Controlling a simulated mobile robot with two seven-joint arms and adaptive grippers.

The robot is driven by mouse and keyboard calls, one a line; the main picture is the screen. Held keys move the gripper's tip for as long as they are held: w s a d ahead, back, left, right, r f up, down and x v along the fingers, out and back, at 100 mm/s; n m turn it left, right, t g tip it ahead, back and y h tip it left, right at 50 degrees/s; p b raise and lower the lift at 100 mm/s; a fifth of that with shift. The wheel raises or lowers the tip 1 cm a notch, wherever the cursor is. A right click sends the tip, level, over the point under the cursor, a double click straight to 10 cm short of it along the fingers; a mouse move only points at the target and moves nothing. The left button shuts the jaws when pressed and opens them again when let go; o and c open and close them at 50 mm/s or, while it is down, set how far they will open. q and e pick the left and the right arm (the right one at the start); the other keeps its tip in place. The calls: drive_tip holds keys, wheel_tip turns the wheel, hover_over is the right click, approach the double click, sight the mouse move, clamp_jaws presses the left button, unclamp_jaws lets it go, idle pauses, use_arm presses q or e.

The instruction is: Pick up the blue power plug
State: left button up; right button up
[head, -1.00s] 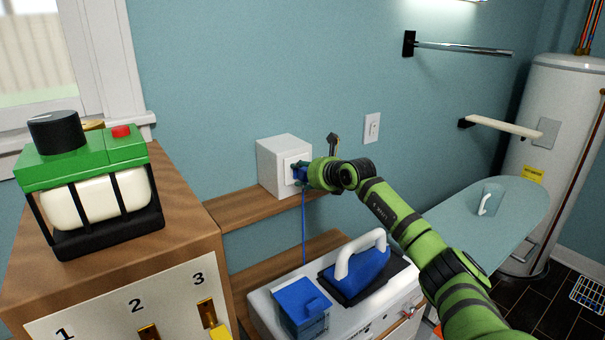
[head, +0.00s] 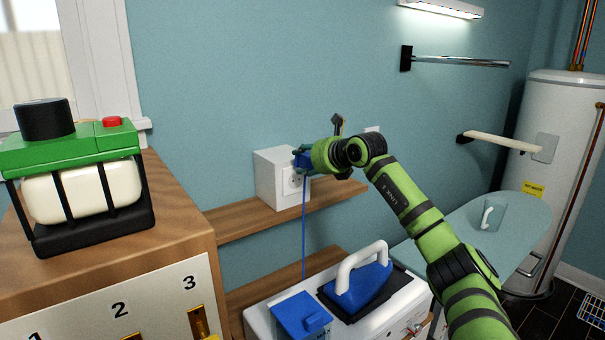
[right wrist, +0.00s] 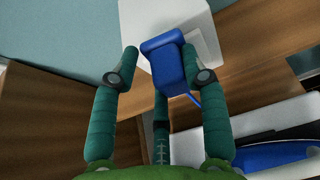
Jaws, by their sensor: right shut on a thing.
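The blue power plug (head: 303,159) is at the front of the white socket box (head: 271,180) on the wall shelf. Its blue cord hangs straight down. My right gripper (head: 309,160) is shut on the plug. In the right wrist view the plug (right wrist: 166,58) lies between the fingers of the gripper (right wrist: 160,68), with the white box behind it. The round socket face shows below the plug, which appears out of the socket. My left gripper is not in view.
Below the shelf (head: 238,219) a blue iron (head: 358,289) stands on a white station with a blue tank (head: 300,316). A wooden cabinet with a green-topped device (head: 80,190) is at left. An ironing board (head: 520,218) with a mug is at right.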

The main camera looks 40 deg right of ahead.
drive_tip(key=s+a+b, duration=0.2)
drive_tip(key=s+b, duration=1.5)
drive_tip(key=s, duration=0.1)
drive_tip(key=shift+s, duration=0.1)
